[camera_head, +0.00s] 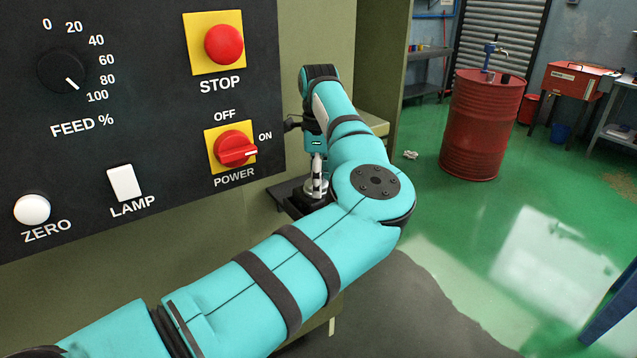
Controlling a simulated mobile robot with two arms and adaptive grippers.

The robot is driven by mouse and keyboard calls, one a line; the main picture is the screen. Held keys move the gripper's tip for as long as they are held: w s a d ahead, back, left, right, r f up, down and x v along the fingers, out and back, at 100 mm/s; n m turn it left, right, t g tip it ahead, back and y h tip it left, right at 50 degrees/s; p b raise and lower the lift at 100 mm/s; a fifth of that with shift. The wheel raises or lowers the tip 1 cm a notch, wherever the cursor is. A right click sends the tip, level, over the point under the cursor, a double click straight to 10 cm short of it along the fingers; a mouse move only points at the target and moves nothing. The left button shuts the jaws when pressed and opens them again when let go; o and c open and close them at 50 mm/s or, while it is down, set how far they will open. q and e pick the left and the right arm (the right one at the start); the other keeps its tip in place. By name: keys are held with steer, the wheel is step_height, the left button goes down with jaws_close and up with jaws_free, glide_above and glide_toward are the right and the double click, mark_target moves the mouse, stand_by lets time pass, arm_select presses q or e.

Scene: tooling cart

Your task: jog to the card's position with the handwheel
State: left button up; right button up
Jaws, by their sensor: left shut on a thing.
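My left arm reaches in from the lower left, past the control panel, and hides much of what lies beyond it. My left gripper (317,182) points down at a silvery round part, which looks like the handwheel (312,187), on a dark base (284,189). It is shut on what appears to be the handwheel's handle; the fingertips are small and partly hidden by my own arm. The handwheel's scale cannot be read, and I see no card. My right gripper is not in view.
The black control panel (145,50) fills the left side, with a feed dial (62,72), red stop button (224,44), power switch (236,149), lamp switch (124,183) and white zero button (32,209). A red drum (482,125) stands on the open green floor.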

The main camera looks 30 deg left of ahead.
arm_select(q)
steer(key=m+b, duration=0.1)
steer(key=m, duration=0.6)
steer(key=shift+s+b, duration=0.1)
steer(key=shift+b, duration=0.25)
steer(key=m, duration=0.4)
steer(key=shift+s+b, duration=0.1)
steer(key=shift+b, duration=0.3)
steer(key=shift+m+b, duration=0.3)
steer(key=shift+m, duration=1.2)
steer(key=o, duration=1.2)
